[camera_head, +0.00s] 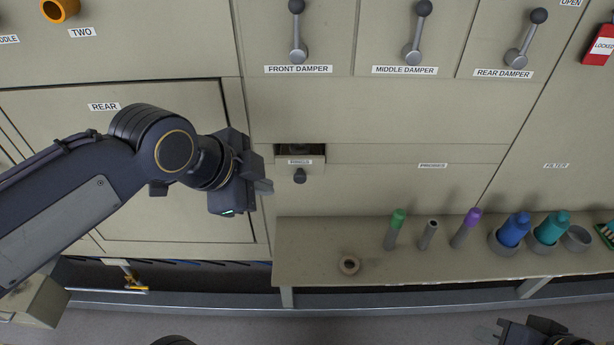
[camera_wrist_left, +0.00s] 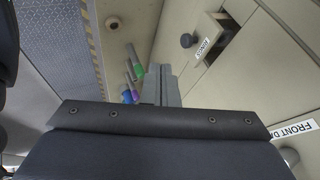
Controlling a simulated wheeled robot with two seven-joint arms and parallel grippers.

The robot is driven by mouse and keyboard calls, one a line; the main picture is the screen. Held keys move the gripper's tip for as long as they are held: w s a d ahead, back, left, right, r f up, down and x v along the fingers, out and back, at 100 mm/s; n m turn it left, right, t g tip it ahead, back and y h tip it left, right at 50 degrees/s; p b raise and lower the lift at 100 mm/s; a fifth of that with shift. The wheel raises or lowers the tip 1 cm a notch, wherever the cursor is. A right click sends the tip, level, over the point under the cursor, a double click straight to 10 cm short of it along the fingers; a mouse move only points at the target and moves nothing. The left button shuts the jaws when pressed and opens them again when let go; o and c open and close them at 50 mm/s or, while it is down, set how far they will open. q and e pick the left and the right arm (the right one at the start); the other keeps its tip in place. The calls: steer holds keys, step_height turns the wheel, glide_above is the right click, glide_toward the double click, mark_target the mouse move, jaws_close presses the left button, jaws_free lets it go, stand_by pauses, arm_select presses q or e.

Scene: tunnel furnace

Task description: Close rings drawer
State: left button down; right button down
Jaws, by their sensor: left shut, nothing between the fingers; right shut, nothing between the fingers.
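The rings drawer (camera_head: 313,170) is a small beige drawer with a dark round knob (camera_head: 300,176) and a white label. It stands out from the cabinet front, and a dark gap shows above its front. The wrist view shows the drawer (camera_wrist_left: 212,32) with its knob (camera_wrist_left: 187,40), upside down, and the dark opening beside it. My left gripper (camera_head: 264,187) is just left of the knob, apart from it, with its fingers shut and empty. Its closed fingers (camera_wrist_left: 161,86) also show in the wrist view. My right gripper (camera_head: 490,334) is partly in view at the bottom right, shut and away from the drawer.
A beige shelf (camera_head: 330,240) runs below and right of the drawer. It bears a ring (camera_head: 349,265), a green-topped tube (camera_head: 396,228), a purple-topped tube (camera_head: 467,228) and blue and teal bottles (camera_head: 514,230) in holders. Damper levers (camera_head: 298,35) are above.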

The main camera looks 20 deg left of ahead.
mark_target(295, 167)
arm_select(q)
steer(key=w+d+f+p, duration=0.1)
steer(key=w+f+p, duration=0.1)
steer(key=w+f, duration=0.6)
steer(key=shift+w+d, duration=0.25)
steer(key=shift+w, duration=0.3)
steer(key=w, duration=0.2)
steer(key=w+a, duration=0.1)
steer(key=w, duration=0.1)
steer(key=shift+w+a, duration=0.15)
steer(key=shift+w, duration=0.05)
steer(key=shift+r, duration=0.1)
